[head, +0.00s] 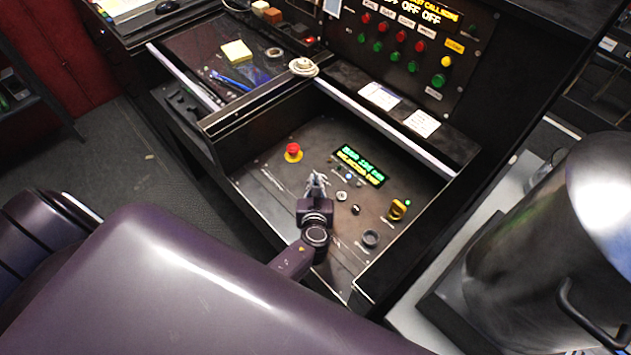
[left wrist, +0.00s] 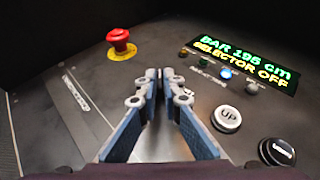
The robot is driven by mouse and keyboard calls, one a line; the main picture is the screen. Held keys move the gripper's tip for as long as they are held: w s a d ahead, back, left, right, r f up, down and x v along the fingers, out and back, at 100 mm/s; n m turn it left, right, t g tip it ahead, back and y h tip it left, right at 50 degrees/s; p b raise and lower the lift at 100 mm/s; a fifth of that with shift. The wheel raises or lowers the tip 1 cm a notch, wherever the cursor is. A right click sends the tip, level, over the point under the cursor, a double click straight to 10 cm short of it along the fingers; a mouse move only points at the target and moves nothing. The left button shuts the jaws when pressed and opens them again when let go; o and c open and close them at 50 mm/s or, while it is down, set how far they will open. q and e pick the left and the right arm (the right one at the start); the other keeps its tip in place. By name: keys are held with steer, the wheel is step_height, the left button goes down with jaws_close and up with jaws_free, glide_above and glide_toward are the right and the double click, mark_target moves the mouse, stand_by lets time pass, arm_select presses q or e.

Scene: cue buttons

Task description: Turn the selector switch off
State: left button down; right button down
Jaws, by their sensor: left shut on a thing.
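My left gripper (head: 317,186) is over the drawer panel, left of the white UP button (left wrist: 227,118). In the left wrist view its two blue-padded fingers (left wrist: 166,82) point at the panel with their tips close together, shut on the selector switch, which the fingers hide. The small display (left wrist: 240,65) beside it reads "BAR 195 cm" and "SELECTOR OFF"; it also shows in the head view (head: 360,165). My right gripper is not in view.
A red emergency button (head: 293,152) on a yellow base stands behind the gripper. A black DOWN button (left wrist: 278,152) and a yellow knob (head: 398,209) are to its right. The drawer walls enclose the panel. A metal drum (head: 560,230) stands right.

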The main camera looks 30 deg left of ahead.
arm_select(q)
steer(key=c, duration=2.1)
jaws_free()
steer(key=v, duration=1.2)
